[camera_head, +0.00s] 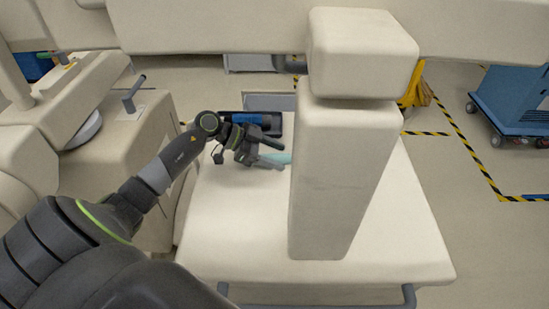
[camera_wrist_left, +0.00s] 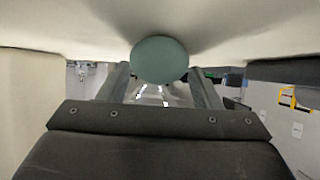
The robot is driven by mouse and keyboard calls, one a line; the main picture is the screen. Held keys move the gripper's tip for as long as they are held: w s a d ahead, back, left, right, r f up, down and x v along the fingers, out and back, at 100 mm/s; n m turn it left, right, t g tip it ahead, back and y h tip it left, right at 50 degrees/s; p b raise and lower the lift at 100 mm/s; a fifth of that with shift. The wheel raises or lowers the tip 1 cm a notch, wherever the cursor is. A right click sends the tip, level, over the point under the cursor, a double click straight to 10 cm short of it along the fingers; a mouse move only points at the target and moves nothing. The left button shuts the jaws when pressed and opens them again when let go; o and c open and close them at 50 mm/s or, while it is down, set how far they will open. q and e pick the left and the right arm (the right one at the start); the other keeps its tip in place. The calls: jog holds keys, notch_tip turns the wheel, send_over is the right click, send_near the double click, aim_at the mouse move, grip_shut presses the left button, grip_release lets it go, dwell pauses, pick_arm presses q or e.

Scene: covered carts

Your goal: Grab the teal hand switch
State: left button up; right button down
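The teal hand switch (camera_head: 276,158) lies on the white-covered cart top (camera_head: 235,225), partly hidden by my left gripper and by a tall covered column. In the left wrist view its rounded teal end (camera_wrist_left: 159,60) shows large, in line with the space between my two fingers. My left gripper (camera_head: 275,150) is open right at the switch, one finger on each side. In the left wrist view the fingers (camera_wrist_left: 160,85) stand apart, with small gaps beside the teal end. I cannot tell whether either finger touches it. My right gripper is not in view.
The covered column (camera_head: 340,180) rises from the cart just right of the switch, with a covered block (camera_head: 362,50) above it. A blue object (camera_head: 250,117) on a dark tray lies behind my gripper. The cart top's front is clear. A blue cart (camera_head: 515,100) stands far right.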

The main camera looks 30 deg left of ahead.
pick_arm(q)
jog(key=c, duration=1.1)
